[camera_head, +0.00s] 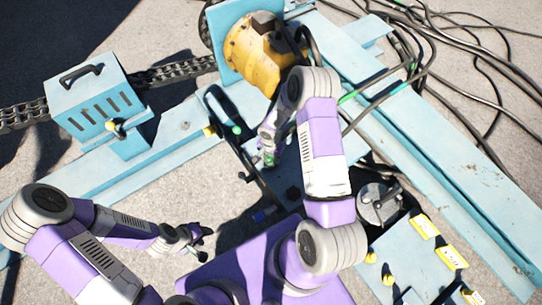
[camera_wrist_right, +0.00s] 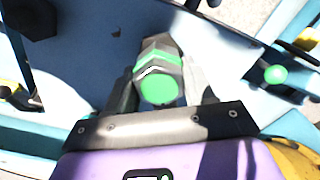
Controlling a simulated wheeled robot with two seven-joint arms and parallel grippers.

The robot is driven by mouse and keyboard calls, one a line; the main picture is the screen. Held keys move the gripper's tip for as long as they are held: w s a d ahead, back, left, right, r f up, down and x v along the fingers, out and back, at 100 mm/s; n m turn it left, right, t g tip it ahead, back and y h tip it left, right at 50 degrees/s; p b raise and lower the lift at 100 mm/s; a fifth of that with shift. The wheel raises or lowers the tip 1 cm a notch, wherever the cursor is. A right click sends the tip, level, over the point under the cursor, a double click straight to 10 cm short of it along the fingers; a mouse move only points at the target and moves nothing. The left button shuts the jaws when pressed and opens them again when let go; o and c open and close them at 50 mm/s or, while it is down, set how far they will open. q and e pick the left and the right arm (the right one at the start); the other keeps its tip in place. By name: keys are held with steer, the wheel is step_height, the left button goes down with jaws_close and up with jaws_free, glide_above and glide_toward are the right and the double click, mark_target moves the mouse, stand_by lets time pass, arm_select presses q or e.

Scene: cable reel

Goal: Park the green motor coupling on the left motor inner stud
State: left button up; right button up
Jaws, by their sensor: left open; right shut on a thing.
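The green motor coupling (camera_wrist_right: 158,85), a dark grey hexagonal piece with a green band and green end, sits between the fingers of my right gripper (camera_wrist_right: 163,98). In the head view my right gripper (camera_head: 269,158) is shut on it over the blue frame, and a bit of green shows at the fingertips. A green-ended fitting (camera_wrist_right: 276,75) stands on the blue frame to the right in the wrist view, apart from the coupling. I cannot tell which stud is the left motor inner one. My left gripper (camera_head: 197,239) is open and empty near the purple base, low in the picture.
A yellow motor drum (camera_head: 262,55) stands on the blue frame at the top. A vented blue box (camera_head: 95,95) with a handle and a chain (camera_head: 175,70) lie left. Black cables (camera_head: 480,70) spread at the upper right. A blue panel (camera_head: 410,265) with yellow labels is lower right.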

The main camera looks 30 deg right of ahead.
steer(key=shift+f+b, duration=0.5)
steer(key=o, duration=1.2)
steer(key=shift+o, duration=0.2)
steer(key=shift+r, duration=0.1)
step_height(320, 180, up, 8)
steer(key=p, duration=0.2)
steer(key=shift+f+p, duration=0.25)
steer(key=shift+p, duration=0.05)
